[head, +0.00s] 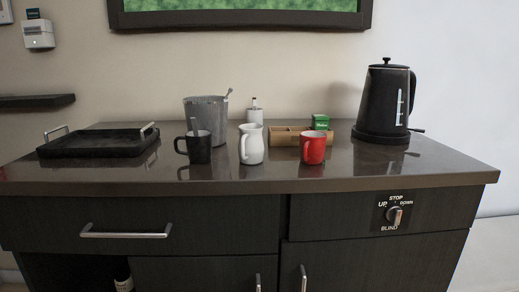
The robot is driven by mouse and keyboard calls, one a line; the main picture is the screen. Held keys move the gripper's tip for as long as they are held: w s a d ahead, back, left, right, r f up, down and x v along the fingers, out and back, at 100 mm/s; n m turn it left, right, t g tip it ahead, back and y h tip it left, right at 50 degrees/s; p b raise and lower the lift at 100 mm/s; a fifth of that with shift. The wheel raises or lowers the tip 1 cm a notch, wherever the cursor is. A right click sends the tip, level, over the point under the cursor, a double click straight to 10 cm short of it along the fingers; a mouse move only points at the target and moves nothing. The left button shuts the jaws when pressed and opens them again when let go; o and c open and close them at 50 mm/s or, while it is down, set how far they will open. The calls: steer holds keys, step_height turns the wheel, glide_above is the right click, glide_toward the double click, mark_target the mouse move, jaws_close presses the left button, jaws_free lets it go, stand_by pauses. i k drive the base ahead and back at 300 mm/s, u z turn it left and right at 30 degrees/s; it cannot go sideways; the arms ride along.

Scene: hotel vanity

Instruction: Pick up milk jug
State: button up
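My gripper is not in view.
A grey bucket (207,112) and a wooden box (286,138) with a green packet (320,122) stand behind the mugs. A black kettle (384,105) is at right, a black tray (97,146) at left. The front strip of countertop (260,181) is clear.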

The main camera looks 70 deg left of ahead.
mark_target(251, 148)
steer(key=u, duration=2.4)
steer(key=k, duration=0.5)
steer(key=u, duration=1.7)
steer(key=i, duration=1.3)
steer(key=z, duration=1.1)
